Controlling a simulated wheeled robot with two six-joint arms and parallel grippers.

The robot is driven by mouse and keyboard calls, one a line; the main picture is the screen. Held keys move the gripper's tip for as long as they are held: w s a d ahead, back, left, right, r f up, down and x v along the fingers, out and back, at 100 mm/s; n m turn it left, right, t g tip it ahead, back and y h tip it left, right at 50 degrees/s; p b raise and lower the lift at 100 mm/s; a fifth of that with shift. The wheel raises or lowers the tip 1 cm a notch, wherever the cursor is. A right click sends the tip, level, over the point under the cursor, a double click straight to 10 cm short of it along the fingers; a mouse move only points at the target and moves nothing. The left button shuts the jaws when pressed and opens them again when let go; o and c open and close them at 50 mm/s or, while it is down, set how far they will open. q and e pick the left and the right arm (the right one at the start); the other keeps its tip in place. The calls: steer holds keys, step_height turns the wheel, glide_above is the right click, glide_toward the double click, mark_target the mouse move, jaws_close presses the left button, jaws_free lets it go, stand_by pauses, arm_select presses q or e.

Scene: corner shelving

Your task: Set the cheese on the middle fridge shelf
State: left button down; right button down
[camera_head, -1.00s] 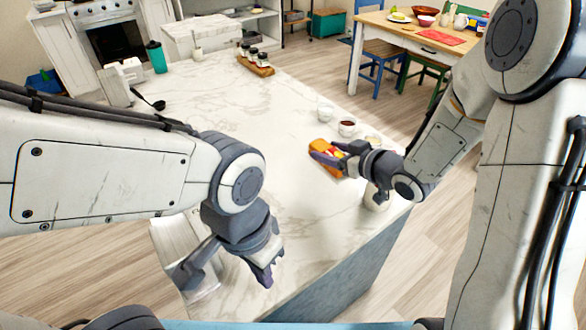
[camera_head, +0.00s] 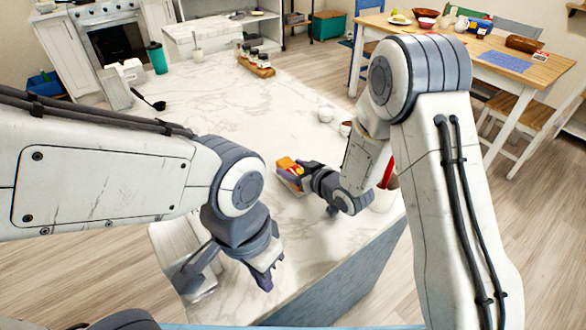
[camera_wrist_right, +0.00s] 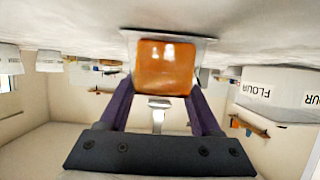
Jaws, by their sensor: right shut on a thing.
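The cheese is an orange block (camera_head: 287,163) with a pale edge beneath it, over the marble counter in the head view. It also shows as an orange block (camera_wrist_right: 166,67) between the purple fingers in the right wrist view. My right gripper (camera_head: 293,176) is shut on the cheese; how high it is above the counter is hard to tell. My left gripper (camera_head: 226,277) is open and empty, near the counter's front left corner and apart from the cheese. No fridge or fridge shelf is recognisable in either view.
A spice rack (camera_head: 257,67), ladle (camera_head: 150,98) and green bottle (camera_head: 157,57) are farther back. The middle of the counter (camera_head: 220,120) is clear.

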steer(key=shift+f, duration=0.1)
steer(key=shift+c, duration=0.5)
jaws_free()
